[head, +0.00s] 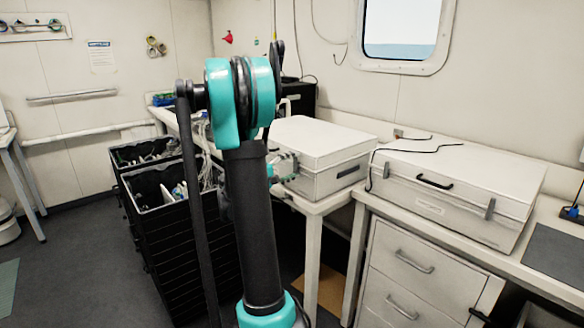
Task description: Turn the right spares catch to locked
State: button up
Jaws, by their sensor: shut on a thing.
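A white case (335,137) with a lid stands on the bench behind my arm. My gripper (287,166) shows small, just right of my arm, at the near left face of this case. It is shut on what seems to be a catch there. The catch itself is too small and covered to make out, so I cannot tell its angle. My arm hides the left part of that face.
A second white case (470,178) with a black handle (434,182) and grey catches (490,208) stands on the right bench; a black cable (420,150) lies over it. Black crates (160,235) stand left of my arm. Dark floor (75,240) is free at left.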

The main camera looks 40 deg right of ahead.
dwell(0.4)
jog(key=o, duration=1.2)
jog(key=shift+c, duration=0.2)
jog(key=s+a, duration=0.1)
jog(key=a, duration=1.1)
jog(key=shift+f, duration=0.1)
jog(key=s+a+f+t+y, duration=0.2)
jog(key=s+a+f+y, duration=1.1)
jog(key=a+f, duration=0.3)
jog(key=s+a+f+t+y, duration=0.1)
jog(key=s+a+f+y, duration=0.3)
jog(key=a, duration=0.5)
jog(key=shift+s+a+f+m+y, duration=0.2)
jog(key=shift+a+m+y, duration=0.1)
jog(key=shift+m+y, duration=0.15)
